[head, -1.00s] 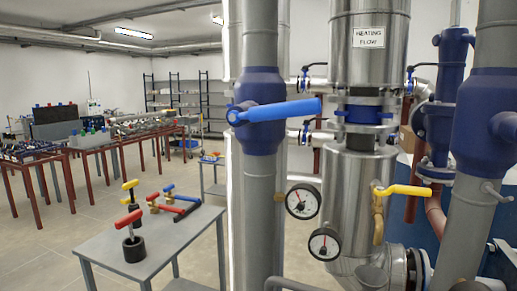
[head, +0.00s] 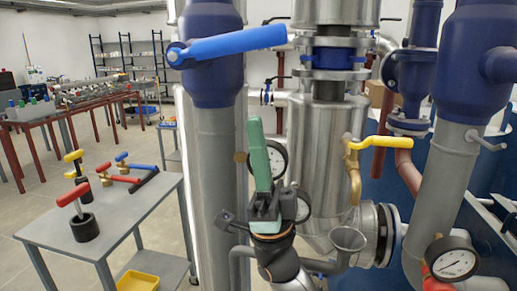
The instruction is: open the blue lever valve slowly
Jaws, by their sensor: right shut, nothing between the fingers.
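The blue lever (head: 235,44) sits on the dark blue valve body (head: 213,78) of a thick grey vertical pipe, at the top of the head view. It points right and slightly up from its pivot at the left. My right gripper (head: 255,124) rises from below in front of the pipework, its green fingers shut, empty and pointing up. In the picture its fingertips are below the lever's right end, with a clear gap between them. How far apart they are in depth I cannot tell. My left gripper is out of view.
A yellow lever (head: 385,143) stands out to the right of my right gripper. A pressure gauge (head: 274,160) is partly hidden behind it, and another gauge (head: 454,259) is at the lower right. A grey table (head: 110,220) with loose valves stands at the left.

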